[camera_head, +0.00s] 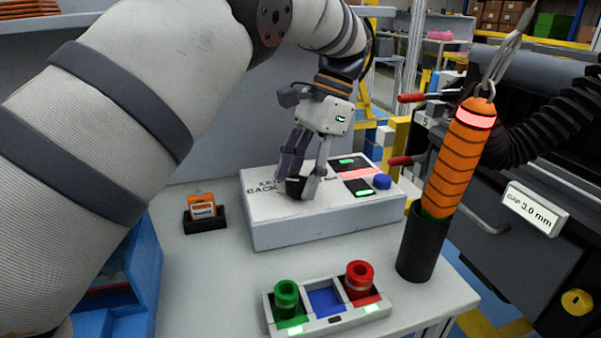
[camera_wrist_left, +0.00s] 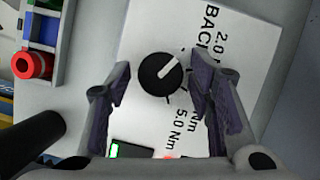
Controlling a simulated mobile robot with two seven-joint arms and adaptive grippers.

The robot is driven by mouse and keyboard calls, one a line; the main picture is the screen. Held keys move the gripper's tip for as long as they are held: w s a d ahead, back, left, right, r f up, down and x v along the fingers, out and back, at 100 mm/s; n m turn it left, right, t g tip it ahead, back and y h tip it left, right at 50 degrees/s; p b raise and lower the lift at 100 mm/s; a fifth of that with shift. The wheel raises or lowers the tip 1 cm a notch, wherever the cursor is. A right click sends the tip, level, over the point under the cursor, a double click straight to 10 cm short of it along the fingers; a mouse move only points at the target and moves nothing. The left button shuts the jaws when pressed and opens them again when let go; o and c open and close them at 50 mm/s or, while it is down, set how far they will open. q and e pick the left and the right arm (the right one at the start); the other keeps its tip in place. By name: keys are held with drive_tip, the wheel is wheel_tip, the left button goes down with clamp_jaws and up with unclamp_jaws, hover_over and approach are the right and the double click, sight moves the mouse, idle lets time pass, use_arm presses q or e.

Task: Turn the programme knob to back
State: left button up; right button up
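The programme knob (camera_wrist_left: 154,86) is round and black with a white pointer line, on the pale top of the control box (camera_head: 330,228). In the left wrist view its pointer slants up and right, toward the side with the printed BACK label (camera_wrist_left: 209,32); I cannot tell if it lines up exactly with a mark. BACK also shows in the head view (camera_head: 262,189). My left gripper (camera_head: 303,190) points down over the knob, open. In the left wrist view its fingers (camera_wrist_left: 161,78) stand apart on either side of the knob, with visible gaps. My right gripper is out of view.
The box also has a blue button (camera_head: 382,181) and green-lit panels. In front is a tray (camera_head: 335,322) with green and red spools. An orange tool (camera_head: 461,160) stands in a black holder (camera_head: 422,247) at right. A small orange box (camera_head: 202,207) sits left.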

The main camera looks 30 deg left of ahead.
sight(300, 180)
use_arm(q)
wheel_tip(300, 180, up, 10)
idle(0.6)
